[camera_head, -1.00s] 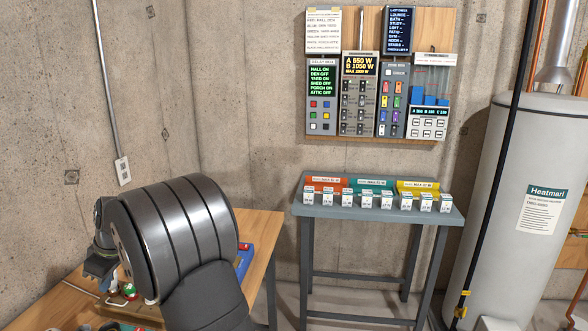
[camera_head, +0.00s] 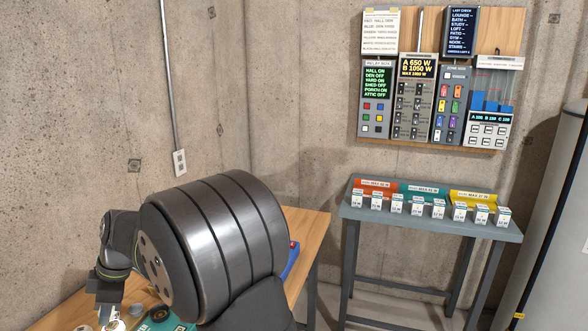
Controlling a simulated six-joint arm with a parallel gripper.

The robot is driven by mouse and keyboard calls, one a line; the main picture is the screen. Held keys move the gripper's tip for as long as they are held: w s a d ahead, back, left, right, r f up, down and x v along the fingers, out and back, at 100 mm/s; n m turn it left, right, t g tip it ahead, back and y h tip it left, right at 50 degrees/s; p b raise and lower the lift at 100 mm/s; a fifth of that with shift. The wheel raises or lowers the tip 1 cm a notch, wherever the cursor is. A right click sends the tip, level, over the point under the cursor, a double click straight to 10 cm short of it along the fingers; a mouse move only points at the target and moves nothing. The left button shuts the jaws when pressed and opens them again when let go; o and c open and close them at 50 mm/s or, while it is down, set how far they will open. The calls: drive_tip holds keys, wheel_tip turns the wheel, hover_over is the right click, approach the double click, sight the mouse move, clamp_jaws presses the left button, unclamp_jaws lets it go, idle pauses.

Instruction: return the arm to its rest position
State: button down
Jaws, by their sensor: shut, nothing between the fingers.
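My arm's large dark, banded link (camera_head: 215,240) fills the lower left of the view and hides much of the wooden table (camera_head: 305,228). My gripper (camera_head: 107,308) is at the lower left, beyond that link, pointing down. It is small and partly cut off by the bottom edge; its fingers are shut with nothing between them. Small objects (camera_head: 115,325) lie just below it near the table surface. I cannot tell how far above them it is.
A blue object (camera_head: 290,262) with a red part lies on the table behind my arm. A grey bench (camera_head: 420,222) with several small labelled boxes and coloured bins stands right. A panel board (camera_head: 440,148) hangs above it. A grey tank (camera_head: 560,230) stands far right.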

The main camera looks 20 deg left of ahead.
drive_tip(key=shift+s, duration=0.1)
drive_tip(key=c, duration=0.9)
unclamp_jaws()
drive_tip(key=o, duration=0.3)
drive_tip(key=shift+r, duration=0.2)
drive_tip(key=o, duration=0.6)
drive_tip(key=r+n, duration=0.2)
drive_tip(key=r+n+h, duration=0.1)
drive_tip(key=r, duration=0.1)
drive_tip(key=shift+s+a+n+t, duration=0.2)
drive_tip(key=shift+n+t, duration=0.2)
wheel_tip(320, 180, up, 8)
drive_tip(key=d+n+t+h, duration=0.1)
drive_tip(key=n+t+h, duration=0.1)
drive_tip(key=n, duration=0.3)
drive_tip(key=f, duration=0.9)
drive_tip(key=shift+w+d+f, duration=0.1)
drive_tip(key=shift+w+f, duration=0.1)
drive_tip(key=shift+f, duration=0.15)
wheel_tip(320, 180, up, 10)
